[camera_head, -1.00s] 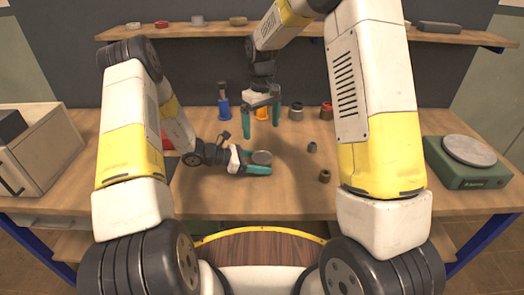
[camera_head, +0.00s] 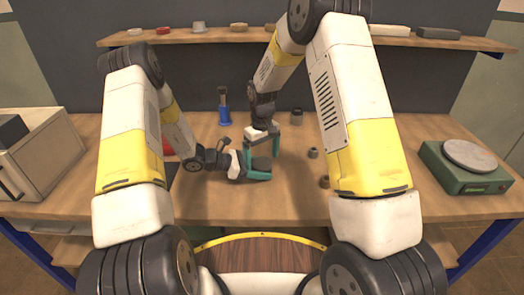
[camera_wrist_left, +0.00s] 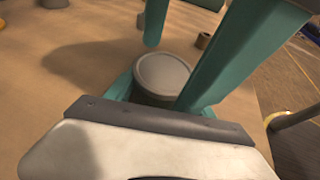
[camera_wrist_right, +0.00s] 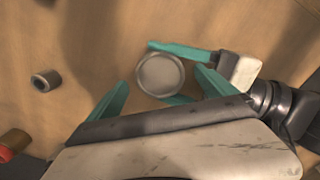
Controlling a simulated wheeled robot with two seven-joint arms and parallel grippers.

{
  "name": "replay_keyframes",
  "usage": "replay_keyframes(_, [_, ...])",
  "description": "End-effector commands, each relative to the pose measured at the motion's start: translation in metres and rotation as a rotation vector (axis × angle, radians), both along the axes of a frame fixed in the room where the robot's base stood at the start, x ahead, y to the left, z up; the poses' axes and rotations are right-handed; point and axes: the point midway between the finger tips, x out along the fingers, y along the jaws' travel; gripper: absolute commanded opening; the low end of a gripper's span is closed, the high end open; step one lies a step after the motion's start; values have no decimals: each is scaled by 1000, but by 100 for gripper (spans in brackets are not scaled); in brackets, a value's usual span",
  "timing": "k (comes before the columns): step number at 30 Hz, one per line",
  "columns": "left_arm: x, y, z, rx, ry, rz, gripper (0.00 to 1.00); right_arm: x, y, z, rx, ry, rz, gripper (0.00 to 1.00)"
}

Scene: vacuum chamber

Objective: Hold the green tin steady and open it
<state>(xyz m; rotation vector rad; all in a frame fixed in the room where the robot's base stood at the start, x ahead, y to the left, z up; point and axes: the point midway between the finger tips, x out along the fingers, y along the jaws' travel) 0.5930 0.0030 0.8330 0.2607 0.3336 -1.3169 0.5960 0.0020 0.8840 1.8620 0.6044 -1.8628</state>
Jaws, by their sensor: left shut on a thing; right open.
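The tin (camera_head: 262,164) shows a round grey lid, and little of its body can be seen. It stands upright on the table. In the left wrist view the lid (camera_wrist_left: 163,74) sits between the teal fingers. My left gripper (camera_head: 259,170) lies low from the left and is shut on the tin's sides. My right gripper (camera_head: 263,151) points down just above the tin, open, its fingers on either side of the lid. In the right wrist view the lid (camera_wrist_right: 161,74) lies beyond and between the open fingertips. Whether these fingers touch it I cannot tell.
Small parts (camera_head: 313,153) stand right of the tin, one partly behind my right arm. A blue-based item (camera_head: 224,110) and a grey pot (camera_head: 297,116) stand behind. A green scale (camera_head: 450,176) is at right, a box (camera_head: 50,150) at left, a shelf (camera_head: 340,42) at the back.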

Motion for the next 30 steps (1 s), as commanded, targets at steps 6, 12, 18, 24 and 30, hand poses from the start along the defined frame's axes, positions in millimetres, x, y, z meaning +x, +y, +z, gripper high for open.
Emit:
replay_keyframes(6, [0,0,0,0,0,0,0,0,0,-1,0,0,0,95])
replay_keyframes(12, [0,0,0,0,0,0,0,0,0,-1,0,0,0,68])
replay_keyframes(18, [0,0,0,0,0,0,0,0,0,-1,0,0,0,29])
replay_keyframes(24, [0,0,0,0,0,0,0,0,0,0,0,0,0,20])
replay_keyframes(30, [0,0,0,0,0,0,0,0,0,0,1,-1,0,20])
